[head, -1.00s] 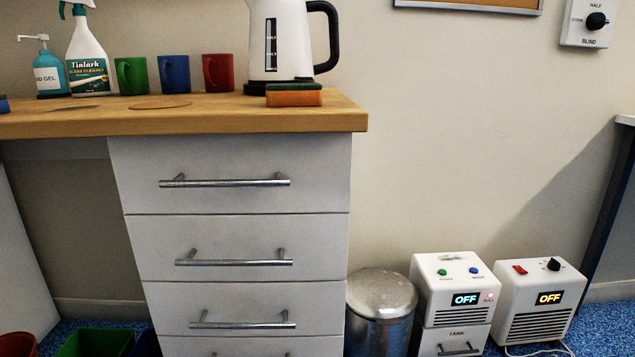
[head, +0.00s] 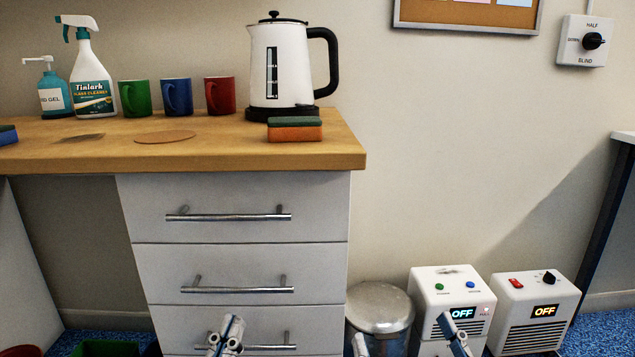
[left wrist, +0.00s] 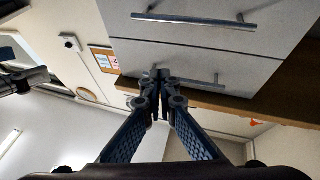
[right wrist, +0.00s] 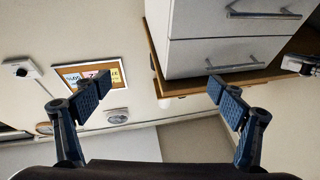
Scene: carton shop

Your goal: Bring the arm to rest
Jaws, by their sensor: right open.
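My left gripper (head: 226,336) shows at the bottom of the head view, in front of the lower drawers. In the left wrist view its fingertips (left wrist: 161,75) meet, with nothing seen between them. My right gripper (head: 408,342) is at the bottom of the head view, its two fingers wide apart, in front of the metal bin and the white box. In the right wrist view it is open (right wrist: 158,88) and empty. Neither gripper visibly touches anything. Most of both arms is out of the head view.
The drawer unit (head: 240,190) with bar handles stands under the wooden counter (head: 240,156). A kettle (head: 282,65), mugs, bottles and a sponge (head: 294,133) are on top. A metal bin (head: 380,305) and two white boxes (head: 448,284) (head: 537,310) stand right.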

